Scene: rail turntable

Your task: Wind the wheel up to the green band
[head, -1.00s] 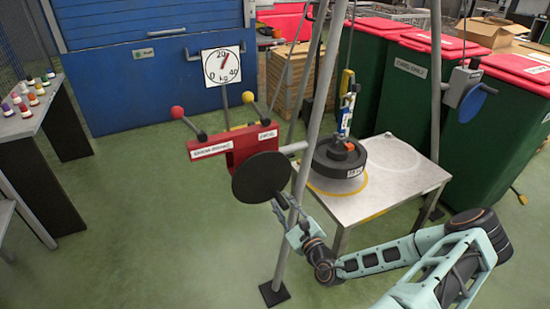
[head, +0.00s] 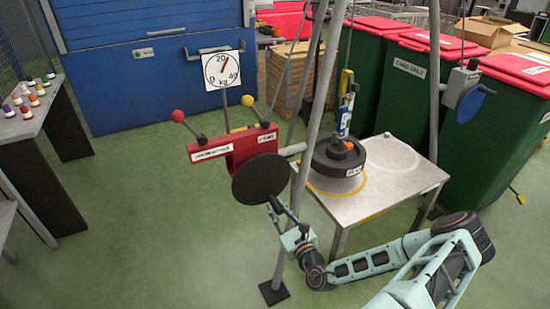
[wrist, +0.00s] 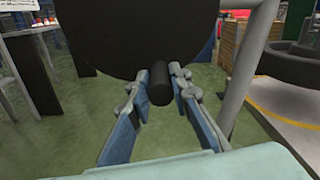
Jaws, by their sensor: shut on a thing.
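The wheel is a black disc (head: 258,180) on a red winch housing (head: 228,151), mounted beside a grey post. My gripper (head: 273,207) is at the wheel's lower right edge. In the wrist view, the disc (wrist: 145,35) fills the top, and my fingers (wrist: 160,78) are closed around its short black handle (wrist: 160,92). A white dial (head: 221,69) marked 0, 20, 40 kg has a red needle pointing up, slightly right. I cannot make out a green band.
Two levers with red (head: 177,115) and yellow (head: 247,100) knobs rise from the housing. Grey legs stand close to my gripper. The steel table (head: 400,185) is to the right, with green bins (head: 400,90) behind.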

